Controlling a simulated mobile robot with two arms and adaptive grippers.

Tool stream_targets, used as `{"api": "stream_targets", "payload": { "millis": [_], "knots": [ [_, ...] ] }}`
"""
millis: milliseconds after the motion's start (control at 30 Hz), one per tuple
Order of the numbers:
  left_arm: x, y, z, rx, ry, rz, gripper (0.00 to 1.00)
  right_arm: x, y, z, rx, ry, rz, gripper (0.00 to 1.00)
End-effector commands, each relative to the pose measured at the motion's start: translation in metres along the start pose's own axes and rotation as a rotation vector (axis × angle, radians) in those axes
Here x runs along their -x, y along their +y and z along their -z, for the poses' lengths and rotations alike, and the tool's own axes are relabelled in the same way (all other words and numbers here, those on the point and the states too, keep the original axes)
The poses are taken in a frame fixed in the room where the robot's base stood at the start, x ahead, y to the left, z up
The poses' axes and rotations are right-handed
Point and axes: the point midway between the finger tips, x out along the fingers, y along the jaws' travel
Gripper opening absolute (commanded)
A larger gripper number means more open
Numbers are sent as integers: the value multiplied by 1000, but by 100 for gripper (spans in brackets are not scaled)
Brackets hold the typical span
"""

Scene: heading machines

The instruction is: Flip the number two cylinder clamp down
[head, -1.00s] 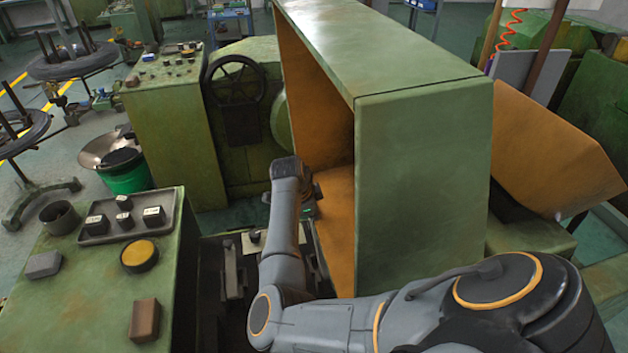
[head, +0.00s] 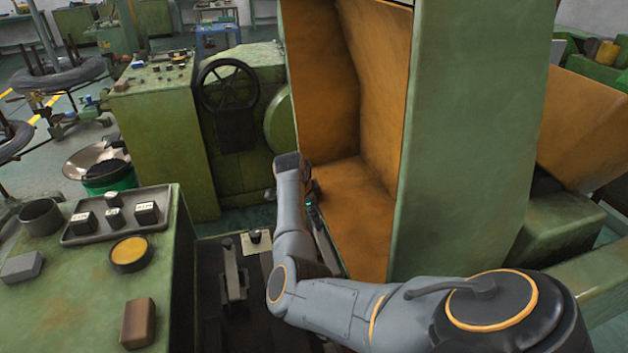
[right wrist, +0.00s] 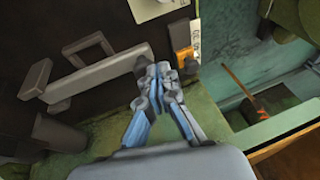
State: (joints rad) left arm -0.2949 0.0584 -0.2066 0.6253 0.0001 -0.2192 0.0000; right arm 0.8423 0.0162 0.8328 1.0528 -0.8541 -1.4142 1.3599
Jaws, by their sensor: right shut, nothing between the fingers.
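My right gripper (right wrist: 157,75) is shut and empty in the right wrist view, its blue-grey fingertips near the right end of a grey clamp bar (right wrist: 98,80). I cannot tell if they touch it. The bar lies over a dark recess. A small white label (right wrist: 196,38) with an orange part (right wrist: 184,58) is just beyond the fingertips; its text is unreadable. In the head view, a dark grey clamp lever (head: 233,270) stands left of my right arm. My right forearm hides part of the fixture. My left gripper is not in view.
A tall green cabinet (head: 470,140) with an orange interior stands close to the right of my arm. A green control panel (head: 75,290) with buttons is at the left. A handwheel (head: 228,85) is behind. Green ledges edge the recess in the right wrist view.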

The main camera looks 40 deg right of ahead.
Motion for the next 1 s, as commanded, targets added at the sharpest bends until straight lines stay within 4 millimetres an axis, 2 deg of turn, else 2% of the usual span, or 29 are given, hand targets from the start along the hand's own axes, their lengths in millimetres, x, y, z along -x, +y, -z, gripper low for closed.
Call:
{"api": "stream_targets", "payload": {
  "millis": [200,300,533,733,867,1000],
  "knots": [
    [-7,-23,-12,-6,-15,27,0,-8,-1,-2,0,1,1,0],
    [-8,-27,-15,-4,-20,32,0,-9,-1,-2,0,1,1,0],
    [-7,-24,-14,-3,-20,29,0,-9,0,-2,0,0,-1,0],
    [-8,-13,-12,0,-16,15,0,-8,0,-3,0,0,-2,0],
    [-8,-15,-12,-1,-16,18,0,6,-1,-3,-1,-1,2,0],
    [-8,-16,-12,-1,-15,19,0,34,-2,-4,-2,-1,5,0]
  ]
}}
